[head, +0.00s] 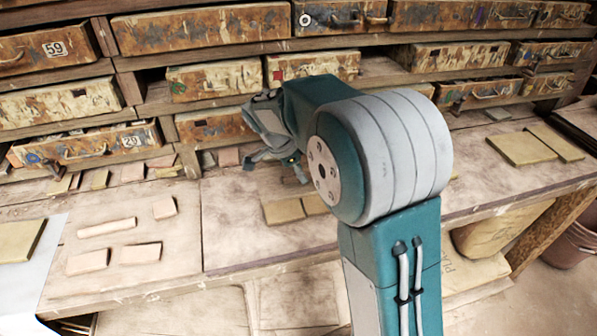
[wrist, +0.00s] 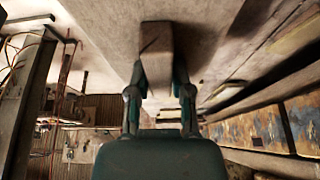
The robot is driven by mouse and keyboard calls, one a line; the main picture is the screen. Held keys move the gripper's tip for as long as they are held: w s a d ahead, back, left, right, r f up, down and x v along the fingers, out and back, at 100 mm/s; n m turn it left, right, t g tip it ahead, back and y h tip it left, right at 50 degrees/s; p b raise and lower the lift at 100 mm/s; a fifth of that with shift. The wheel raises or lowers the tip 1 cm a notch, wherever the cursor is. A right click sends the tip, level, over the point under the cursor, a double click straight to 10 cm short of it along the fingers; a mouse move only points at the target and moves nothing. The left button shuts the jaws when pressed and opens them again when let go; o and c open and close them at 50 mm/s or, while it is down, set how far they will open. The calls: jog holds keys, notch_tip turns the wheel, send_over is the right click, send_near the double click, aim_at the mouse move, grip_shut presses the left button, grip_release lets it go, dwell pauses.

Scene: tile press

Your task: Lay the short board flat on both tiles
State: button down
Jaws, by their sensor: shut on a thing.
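My gripper (head: 290,168) hangs over the workbench in the head view, partly hidden behind my arm. In the wrist view my gripper (wrist: 158,88) has both fingers closed on the sides of a narrow board-like piece (wrist: 157,52), which I take for the short board. The head view does not show the held piece clearly. Two small tan tiles, a left one (head: 283,211) and a right one (head: 314,205), lie side by side on the bench just below my gripper; my arm partly covers the right one. I cannot tell whether the board touches anything.
Several pale pieces lie on the left of the bench, including a long one (head: 107,227) and a squarish one (head: 165,207). Larger tan slabs (head: 520,148) lie at the right. Worn drawers (head: 200,28) line the back. Bare bench (head: 230,235) shows left of the two tiles.

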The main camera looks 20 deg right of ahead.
send_over(308, 200)
jog(key=a, duration=0.2)
jog(key=f, duration=0.5)
jog(key=shift+d, duration=0.25)
jog(key=shift+a+f, duration=0.25)
jog(key=shift+f, duration=0.4)
jog(key=shift+d+f, duration=0.1)
jog(key=shift+d, duration=0.1)
jog(key=shift+d, duration=0.1)
jog(key=shift+a, duration=0.25)
jog(key=shift+d+f, duration=0.1)
jog(key=shift+d, duration=0.15)
jog(key=shift+f, duration=0.15)
jog(key=shift+c, duration=2.2)
grip_release()
